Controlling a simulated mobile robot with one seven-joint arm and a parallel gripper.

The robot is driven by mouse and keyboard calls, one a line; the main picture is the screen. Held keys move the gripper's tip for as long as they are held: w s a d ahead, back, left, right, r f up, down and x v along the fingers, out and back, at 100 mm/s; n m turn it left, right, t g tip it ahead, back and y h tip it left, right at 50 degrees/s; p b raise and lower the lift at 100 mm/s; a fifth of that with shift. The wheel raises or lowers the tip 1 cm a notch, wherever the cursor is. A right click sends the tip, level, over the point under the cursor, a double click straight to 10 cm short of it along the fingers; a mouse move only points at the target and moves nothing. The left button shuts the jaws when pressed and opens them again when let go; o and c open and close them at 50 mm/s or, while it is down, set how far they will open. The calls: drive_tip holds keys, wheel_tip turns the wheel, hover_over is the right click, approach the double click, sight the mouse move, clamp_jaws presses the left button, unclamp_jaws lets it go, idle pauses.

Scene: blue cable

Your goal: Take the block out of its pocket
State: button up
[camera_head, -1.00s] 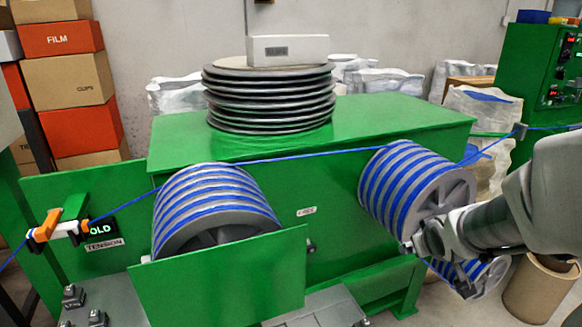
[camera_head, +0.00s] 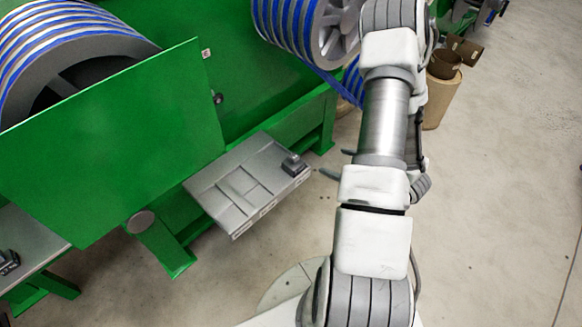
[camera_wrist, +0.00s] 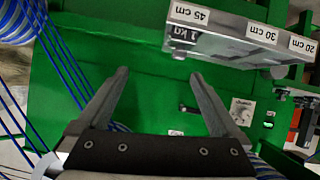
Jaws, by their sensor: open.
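A dark grey block (camera_head: 294,163) sits at the right end of a grey tray (camera_head: 222,190) with shallow pockets in the head view. How deep it sits in its pocket is too small to tell. The tray's edge also shows at the upper right of the wrist view (camera_wrist: 235,38), with labels "45 cm", "30 cm" and "20 cm". A part marked "1 kg" (camera_wrist: 180,40) is by its left end; I cannot tell if it is the block. My gripper (camera_wrist: 160,76) is open and empty, apart from the tray. In the head view its fingers (camera_head: 338,163) show partly behind my arm, right of the block.
A green machine (camera_head: 110,150) with blue-cabled drums (camera_head: 285,25) stands behind and left of the tray. Blue cables (camera_wrist: 62,60) run along the left of the wrist view. A brown bin (camera_head: 440,95) stands at the back right. The floor to the right is clear.

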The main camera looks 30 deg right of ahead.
drive_tip(key=s+a+f+y, duration=0.1)
drive_tip(key=s+a+f, duration=0.1)
drive_tip(key=s+f, duration=0.1)
drive_tip(key=b, duration=0.4)
approach(296, 163)
drive_tip(key=shift+m+t, duration=0.4)
drive_tip(key=w+f, duration=0.1)
drive_tip(key=w, duration=0.1)
drive_tip(key=w+a+f, duration=0.1)
drive_tip(key=f, duration=0.1)
drive_tip(key=shift+w+a+f, duration=0.1)
drive_tip(key=shift+w, duration=0.3)
drive_tip(key=shift+a+r+b+x, duration=0.15)
drive_tip(key=shift+b+x, duration=0.45)
drive_tip(key=shift+x, duration=0.9)
drive_tip(key=shift+a+r+b+x, duration=0.15)
drive_tip(key=shift+b+x, duration=0.4)
drive_tip(key=shift+x, duration=1)
drive_tip(key=shift+d+r, duration=0.1)
clamp_jaws()
drive_tip(key=shift+w+r, duration=0.1)
